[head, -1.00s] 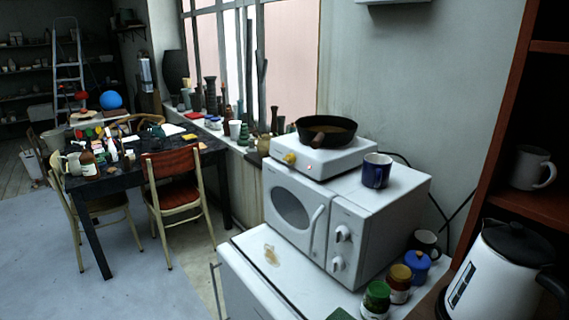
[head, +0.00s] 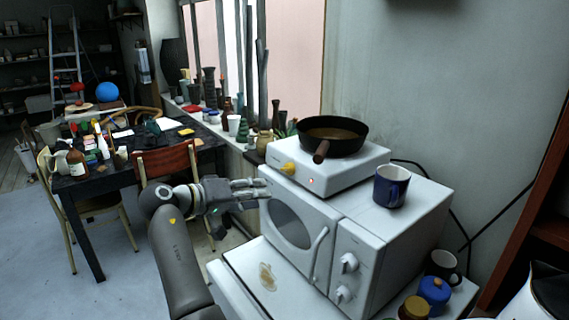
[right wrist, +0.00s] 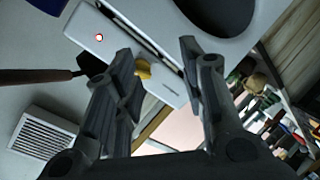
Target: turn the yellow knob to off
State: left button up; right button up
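The yellow knob (head: 290,168) is on the front of a white hot plate (head: 345,172), left of a small lit red light (head: 311,180). My right gripper (head: 262,191) is open and empty, just left of and slightly below the knob, not touching it. In the right wrist view the knob (right wrist: 143,68) shows between the open fingers (right wrist: 160,58), beyond the tips, and the red light (right wrist: 98,37) is at upper left. The knob's exact pointing angle is hard to tell. My left gripper is not in view.
A dark pan (head: 345,142) sits on the hot plate, its handle (head: 320,152) jutting toward the front. The hot plate stands on a white microwave (head: 385,245), with a blue mug (head: 391,186) beside it. Vases line the window sill behind; a cluttered table (head: 100,180) is at left.

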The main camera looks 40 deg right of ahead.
send_near(284, 170)
jog(key=a+f, duration=0.1)
jog(key=shift+g+h, duration=0.3)
jog(key=shift+h, duration=0.1)
jog(key=p+x, duration=0.1)
jog(key=x, duration=0.2)
jog(key=p+x, duration=0.1)
jog(key=x, duration=0.2)
jog(key=p+x, duration=0.1)
jog(key=x, duration=0.2)
jog(key=shift+w+d+r+p, duration=0.2)
jog(key=shift+d+r+p, duration=0.05)
jog(key=shift+d+p, duration=0.1)
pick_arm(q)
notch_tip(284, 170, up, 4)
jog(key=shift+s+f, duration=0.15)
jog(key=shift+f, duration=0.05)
pick_arm(e)
jog(key=shift+d+f, duration=0.1)
jog(key=shift+d, duration=0.1)
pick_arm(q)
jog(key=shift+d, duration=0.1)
pick_arm(e)
jog(key=c, duration=0.7)
jog(key=shift+c, duration=0.2)
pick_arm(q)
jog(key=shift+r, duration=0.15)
